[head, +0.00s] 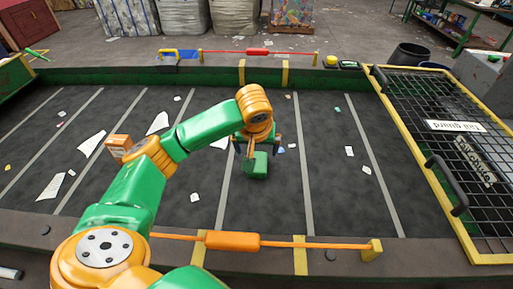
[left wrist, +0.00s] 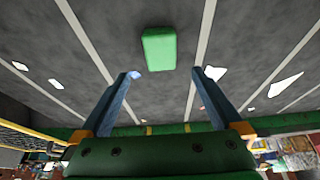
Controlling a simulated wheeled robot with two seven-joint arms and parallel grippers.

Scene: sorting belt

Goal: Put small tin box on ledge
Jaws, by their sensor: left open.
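A small green box (head: 256,167), which I take for the tin box, sits on the dark belt (head: 330,200) near the middle. It also shows in the left wrist view (left wrist: 158,48), beyond the fingertips and not between them. My left gripper (head: 257,150) is close to the box in the head view, with its fingers spread. In the left wrist view the open jaws (left wrist: 166,75) are empty and a gap separates them from the box. The dark near rim (head: 350,255) and green far rim (head: 215,76) border the belt; I cannot tell which is the ledge. My right gripper is not in view.
Paper scraps (head: 158,123) lie about the belt. A black mesh guard (head: 440,140) with a yellow frame covers the right end. The belt right of the box is mostly clear.

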